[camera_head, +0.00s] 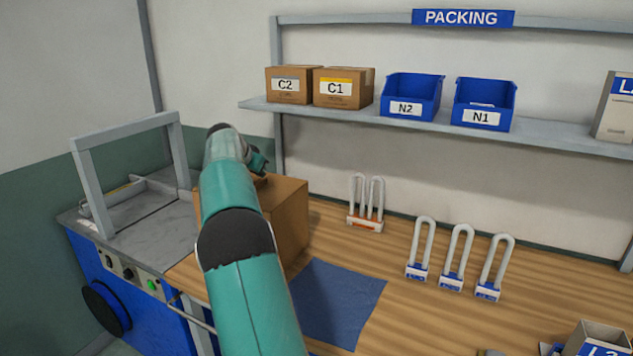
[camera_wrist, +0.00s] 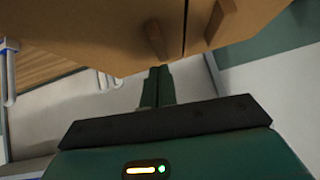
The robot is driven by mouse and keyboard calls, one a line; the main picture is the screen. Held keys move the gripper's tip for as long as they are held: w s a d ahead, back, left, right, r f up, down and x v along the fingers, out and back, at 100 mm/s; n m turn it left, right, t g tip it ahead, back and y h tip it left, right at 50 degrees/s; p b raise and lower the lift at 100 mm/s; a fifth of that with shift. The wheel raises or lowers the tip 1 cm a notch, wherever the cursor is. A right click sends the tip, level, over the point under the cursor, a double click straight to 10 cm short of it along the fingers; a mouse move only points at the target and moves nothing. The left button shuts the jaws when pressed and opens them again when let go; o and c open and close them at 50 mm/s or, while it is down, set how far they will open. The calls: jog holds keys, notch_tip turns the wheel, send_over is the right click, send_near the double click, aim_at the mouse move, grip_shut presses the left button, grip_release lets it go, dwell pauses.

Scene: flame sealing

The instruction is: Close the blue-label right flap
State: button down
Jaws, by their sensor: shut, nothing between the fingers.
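A brown cardboard box (camera_head: 287,222) stands on the wooden table, partly hidden behind my arm. My gripper (camera_head: 258,162) is at the top of the box. In the wrist view, the box (camera_wrist: 90,30) fills the upper part, with a dark seam between two panels. A brown tab (camera_wrist: 155,40) sticks out left of the seam and another tab (camera_wrist: 219,22) right of it. My gripper's fingers (camera_wrist: 157,75) are together and empty, just below the left tab; I cannot tell whether they touch it. No blue label on a flap shows, and which panel is the right flap is unclear.
A blue machine with a grey frame (camera_head: 88,185) stands left of the box. A blue mat (camera_head: 335,305) lies in front. Several U-shaped pieces (camera_head: 455,262) stand on the table at right. A shelf (camera_head: 430,127) holds boxes and blue bins above.

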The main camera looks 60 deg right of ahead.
jog(key=shift+w+f, duration=0.3)
jog(key=shift+f, duration=0.3)
jog(key=shift+w+f, duration=0.1)
jog(key=shift+w, duration=0.05)
